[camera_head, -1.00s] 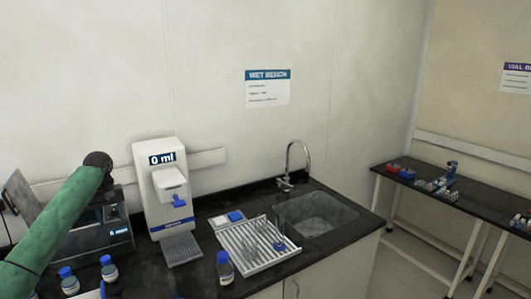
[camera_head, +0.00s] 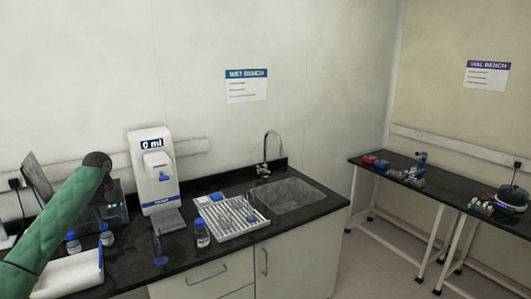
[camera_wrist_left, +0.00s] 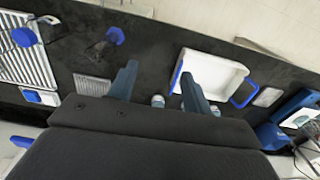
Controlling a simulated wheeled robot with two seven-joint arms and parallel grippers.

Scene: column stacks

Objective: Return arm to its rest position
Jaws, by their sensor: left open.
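My left arm (camera_head: 62,225), in a green sleeve, comes in from the left in the head view and bends at a dark joint above the bench's left end. Its gripper is hard to make out there, behind the arm. In the left wrist view the left gripper (camera_wrist_left: 158,88) is open, its two blue-grey fingers apart with nothing held between them. My right gripper is in neither view.
The black wet bench (camera_head: 190,262) holds a white dispenser (camera_head: 152,180), a drying rack (camera_head: 232,218), a sink (camera_head: 285,194), capped bottles (camera_head: 202,234), a blue-based cylinder (camera_head: 160,248) and a white tray (camera_head: 72,270). The vial bench (camera_head: 440,190) stands right. Floor between is clear.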

